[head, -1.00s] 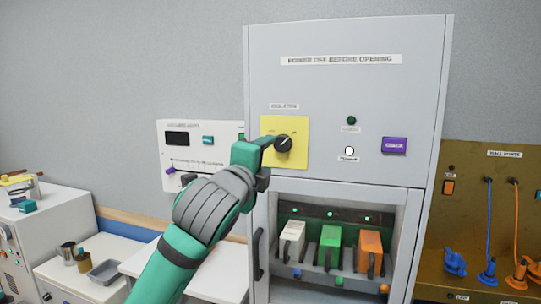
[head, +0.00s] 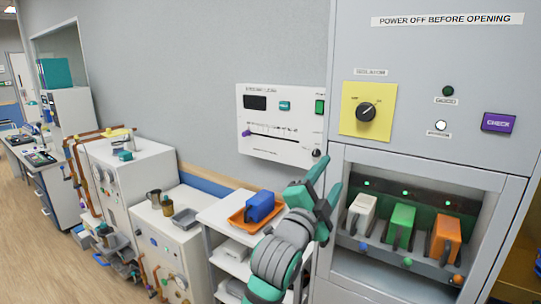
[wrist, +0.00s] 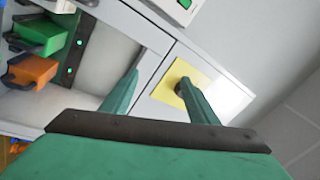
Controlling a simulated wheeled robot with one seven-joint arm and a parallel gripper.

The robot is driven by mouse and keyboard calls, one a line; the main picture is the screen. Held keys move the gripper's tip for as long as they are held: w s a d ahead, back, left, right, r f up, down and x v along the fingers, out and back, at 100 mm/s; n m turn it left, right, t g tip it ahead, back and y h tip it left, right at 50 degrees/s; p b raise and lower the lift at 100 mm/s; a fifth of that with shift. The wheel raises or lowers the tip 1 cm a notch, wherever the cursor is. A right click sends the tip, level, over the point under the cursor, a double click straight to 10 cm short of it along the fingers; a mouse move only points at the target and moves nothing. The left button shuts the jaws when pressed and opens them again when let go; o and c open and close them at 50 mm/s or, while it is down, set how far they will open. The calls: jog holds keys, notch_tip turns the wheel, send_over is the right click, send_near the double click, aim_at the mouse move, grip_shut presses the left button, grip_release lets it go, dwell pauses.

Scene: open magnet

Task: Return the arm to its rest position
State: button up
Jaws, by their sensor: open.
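My gripper (head: 324,188) is green with a grey, ribbed wrist. In the head view it is raised in front of the left edge of the grey cabinet (head: 420,65), below and left of the yellow isolator panel. Its two fingers are apart and nothing is between them. The black isolator knob (head: 366,112) sits on the yellow panel (head: 352,122), clear of my fingers. In the wrist view the open fingers (wrist: 160,95) show from behind. The yellow panel (wrist: 170,92) lies beyond the right finger, which partly covers it and the knob.
The cabinet's open bay holds white (head: 362,214), green (head: 402,226) and orange (head: 446,238) modules. A white control panel (head: 282,140) is on the wall. A trolley (head: 222,218) left of my arm carries an orange tray with a blue block. Floor is open at the far left.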

jog(key=s+a+f+n+t+y, duration=0.1)
jog(key=s+f+n, duration=0.15)
jog(key=f, duration=0.35)
jog(key=s+a+f+n+t+y, duration=0.1)
jog(key=a+f+n+y, duration=0.1)
jog(key=f+n, duration=0.35)
jog(key=s+a+f+n+y, duration=0.1)
jog(key=f, duration=0.7)
jog(key=s+a+f+n+y, duration=0.2)
jog(key=s+f+n, duration=0.3)
jog(key=f, duration=0.4)
jog(key=s+a+f+n+y, duration=0.2)
jog(key=s+f+y, duration=0.1)
jog(key=s+f, duration=0.5)
jog(key=s+a+f+n+g+y, duration=0.1)
jog(key=s+f+n, duration=0.1)
jog(key=s+f, duration=0.45)
jog(key=s+a+f+n+g+y, duration=0.1)
jog(key=s+a+f, duration=0.15)
jog(key=s, duration=0.65)
jog(key=s+a+f+g, duration=0.1)
jog(key=s+a, duration=0.2)
jog(key=s, duration=1.4)
jog(key=shift+s+g, duration=0.2)
jog(key=shift+g, duration=0.2)
